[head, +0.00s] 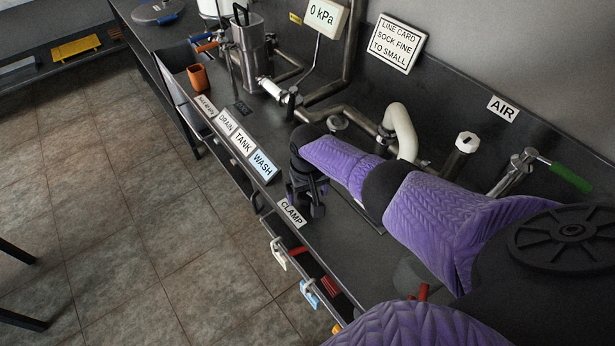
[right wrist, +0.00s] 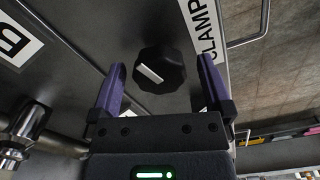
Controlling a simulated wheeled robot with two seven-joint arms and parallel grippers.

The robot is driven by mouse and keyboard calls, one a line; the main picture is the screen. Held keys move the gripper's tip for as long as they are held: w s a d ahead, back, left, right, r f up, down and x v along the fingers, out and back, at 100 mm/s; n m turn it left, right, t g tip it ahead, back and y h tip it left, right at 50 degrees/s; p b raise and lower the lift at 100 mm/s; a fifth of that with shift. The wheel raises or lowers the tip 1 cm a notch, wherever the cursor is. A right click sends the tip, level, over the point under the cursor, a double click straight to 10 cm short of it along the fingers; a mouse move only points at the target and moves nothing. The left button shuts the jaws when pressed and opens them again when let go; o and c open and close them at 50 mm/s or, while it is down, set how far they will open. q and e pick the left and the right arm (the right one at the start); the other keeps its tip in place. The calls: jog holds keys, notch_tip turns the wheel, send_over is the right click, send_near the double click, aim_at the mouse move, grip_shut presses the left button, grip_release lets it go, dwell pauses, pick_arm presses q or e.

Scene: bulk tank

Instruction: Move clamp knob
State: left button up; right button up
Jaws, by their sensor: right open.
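The clamp knob (right wrist: 160,70) is a black, many-sided knob with a white pointer bar across its face. In the right wrist view it sits on the dark panel beside the white CLAMP label (right wrist: 204,30). My right gripper (right wrist: 160,72) is open, with a purple finger on each side of the knob; I cannot tell whether either finger touches it. In the head view my right gripper (head: 308,200) points down at the bench front, just above the CLAMP label (head: 291,213), and hides the knob there. My left gripper is not in view.
Labels for DRAIN, TANK and WASH (head: 263,165) run along the bench's front edge. A white hose (head: 400,130), steel pipes and a green-handled AIR valve (head: 570,177) stand behind my right arm. An orange cup (head: 198,77) is farther left. Tiled floor lies open in front.

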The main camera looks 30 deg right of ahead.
aim_at(308, 193)
notch_tip(308, 193, up, 9)
jog(key=p, duration=0.6)
jog(key=shift+r, duration=0.45)
